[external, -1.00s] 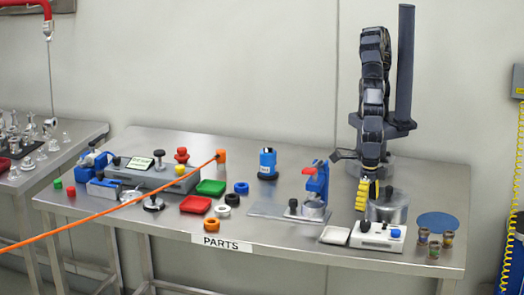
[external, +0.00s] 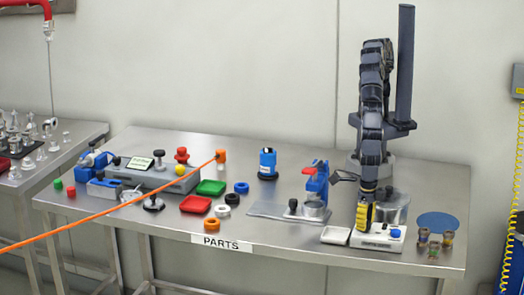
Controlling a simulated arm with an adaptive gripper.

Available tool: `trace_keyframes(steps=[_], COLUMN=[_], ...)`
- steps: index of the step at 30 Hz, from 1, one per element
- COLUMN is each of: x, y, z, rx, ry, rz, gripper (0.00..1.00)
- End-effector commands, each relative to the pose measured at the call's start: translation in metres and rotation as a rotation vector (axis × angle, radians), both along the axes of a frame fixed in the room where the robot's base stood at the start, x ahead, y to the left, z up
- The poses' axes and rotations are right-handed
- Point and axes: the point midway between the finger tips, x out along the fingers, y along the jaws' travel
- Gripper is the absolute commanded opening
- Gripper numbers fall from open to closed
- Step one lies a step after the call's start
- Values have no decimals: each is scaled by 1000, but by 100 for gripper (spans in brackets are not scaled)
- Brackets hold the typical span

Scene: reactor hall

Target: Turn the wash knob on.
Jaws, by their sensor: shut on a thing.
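A white control box (external: 383,244) sits near the table's front edge at the right. A blue knob (external: 396,233) is on its right side and stands clear. My gripper (external: 363,227), with yellow fingers, points down at the left end of the box and is shut on the black knob there. The fingers hide that knob. The small lettering on the box is too small to read, so I cannot tell which knob is named wash.
A metal pot (external: 393,206) stands right behind the box. A small white tray (external: 336,235) is to its left, and several small cups (external: 434,242) stand to its right. A blue disc (external: 438,222) lies behind the cups. A red-and-blue press (external: 315,187) stands further left.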

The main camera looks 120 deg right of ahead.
Motion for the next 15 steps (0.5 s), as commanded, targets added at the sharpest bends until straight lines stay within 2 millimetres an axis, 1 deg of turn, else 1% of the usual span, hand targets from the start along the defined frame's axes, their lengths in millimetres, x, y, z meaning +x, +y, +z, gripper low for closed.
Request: trace_keyframes(steps=[8, 15], x=[0, 0], y=[-1, -1], z=[-2, -2], rx=[0, -2], ry=[0, -1], rz=[-32, -155], gripper=[0, 0])
